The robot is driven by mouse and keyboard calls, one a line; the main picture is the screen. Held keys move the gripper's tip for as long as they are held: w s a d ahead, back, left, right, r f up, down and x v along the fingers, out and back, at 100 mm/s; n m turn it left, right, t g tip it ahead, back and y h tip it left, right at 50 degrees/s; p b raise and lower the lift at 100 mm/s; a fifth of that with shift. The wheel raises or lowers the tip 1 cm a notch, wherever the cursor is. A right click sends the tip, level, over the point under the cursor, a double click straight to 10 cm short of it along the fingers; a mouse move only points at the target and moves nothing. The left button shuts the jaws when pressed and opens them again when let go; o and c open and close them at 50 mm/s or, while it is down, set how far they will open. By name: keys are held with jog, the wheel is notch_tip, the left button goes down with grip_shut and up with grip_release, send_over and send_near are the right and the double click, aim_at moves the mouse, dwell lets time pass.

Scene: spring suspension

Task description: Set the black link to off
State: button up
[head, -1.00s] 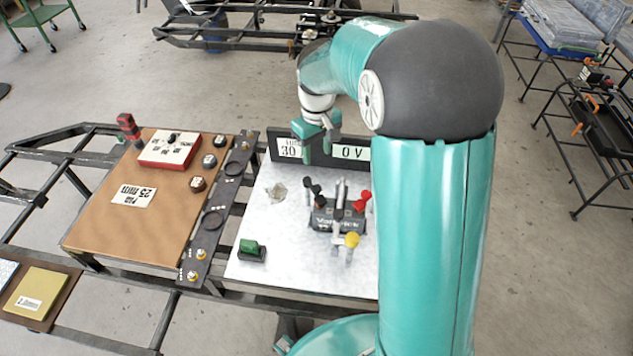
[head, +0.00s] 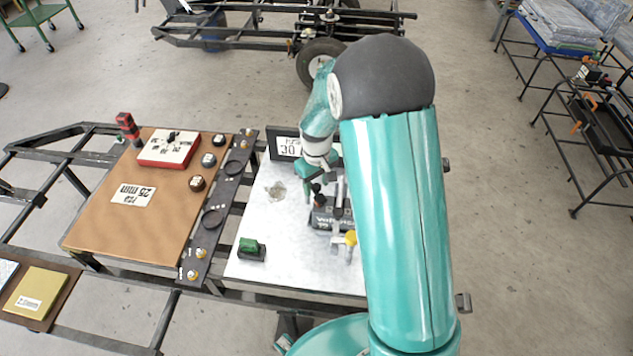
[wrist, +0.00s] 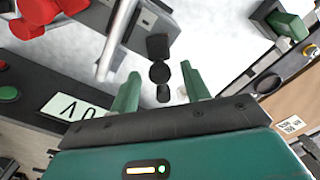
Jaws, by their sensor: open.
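The black link (wrist: 159,72), with rounded black ends, shows in the wrist view between and beyond my two fingertips. In the head view a black knob of it (head: 316,188) shows at the left of a dark block (head: 330,218). My gripper (wrist: 160,88) is open, with one green finger on each side of the black link; I cannot tell whether either touches it. In the head view my gripper (head: 312,176) is just above the block's left side, partly hidden by my arm.
A metal rod (wrist: 117,40) and a red handle (wrist: 45,14) stand left of the link in the wrist view. A green switch (head: 251,248) sits on the white board (head: 290,272). A display panel (head: 284,146) stands behind.

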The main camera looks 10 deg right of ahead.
grip_shut()
jog(key=shift+a, duration=0.1)
jog(key=w+a+m, duration=0.2)
jog(key=a+m, duration=0.4)
jog(key=m, duration=0.9)
jog(key=shift+w+a, duration=0.25)
jog(key=shift+w, duration=0.15)
jog(key=shift+r, duration=0.1)
jog(key=shift+w, duration=0.1)
dwell(0.4)
